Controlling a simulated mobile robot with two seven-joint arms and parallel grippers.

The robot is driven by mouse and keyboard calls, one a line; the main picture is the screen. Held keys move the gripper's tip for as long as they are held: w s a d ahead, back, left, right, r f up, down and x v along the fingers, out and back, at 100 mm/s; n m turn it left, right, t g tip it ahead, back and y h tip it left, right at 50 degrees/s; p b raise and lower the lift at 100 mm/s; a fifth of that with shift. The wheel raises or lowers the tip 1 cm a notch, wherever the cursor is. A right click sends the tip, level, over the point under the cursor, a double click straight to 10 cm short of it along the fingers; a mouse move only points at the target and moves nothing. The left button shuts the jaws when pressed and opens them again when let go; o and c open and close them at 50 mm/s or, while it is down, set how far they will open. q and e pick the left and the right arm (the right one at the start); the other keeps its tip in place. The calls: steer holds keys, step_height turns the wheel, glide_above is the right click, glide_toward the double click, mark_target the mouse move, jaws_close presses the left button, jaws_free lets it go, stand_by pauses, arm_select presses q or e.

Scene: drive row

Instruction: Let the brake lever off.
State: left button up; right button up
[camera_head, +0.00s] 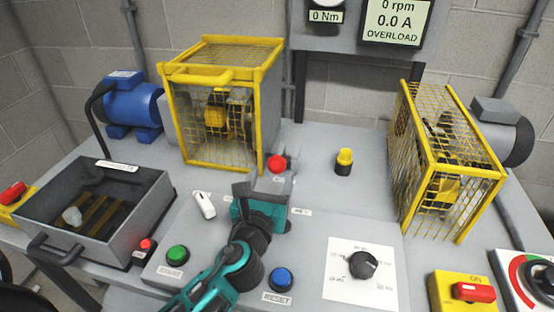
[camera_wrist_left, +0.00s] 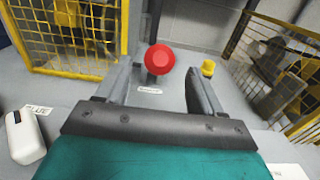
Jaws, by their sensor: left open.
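The brake lever's red knob (camera_head: 277,163) stands on the grey bench near the right front corner of the left yellow cage. The wrist view shows the red knob (camera_wrist_left: 159,59) on a short grey post, with a small label in front. My left gripper (camera_head: 266,188) is open and empty, just in front of the knob. In the wrist view the knob appears between and beyond the fingertips of my left gripper (camera_wrist_left: 160,80); I see no contact. The label's words are too small to read. My right gripper is out of view.
Yellow mesh cages stand left (camera_head: 218,105) and right (camera_head: 445,165). A yellow knob (camera_head: 344,160) stands between them. A white switch lever (camera_head: 204,205), green button (camera_head: 177,254), blue button (camera_head: 281,279) and black dial (camera_head: 362,264) surround my arm. An open grey box (camera_head: 140,213) sits left.

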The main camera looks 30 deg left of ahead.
mark_target(274, 169)
arm_select(q)
steer(key=x, duration=0.6)
jaws_close()
stand_by(0.6)
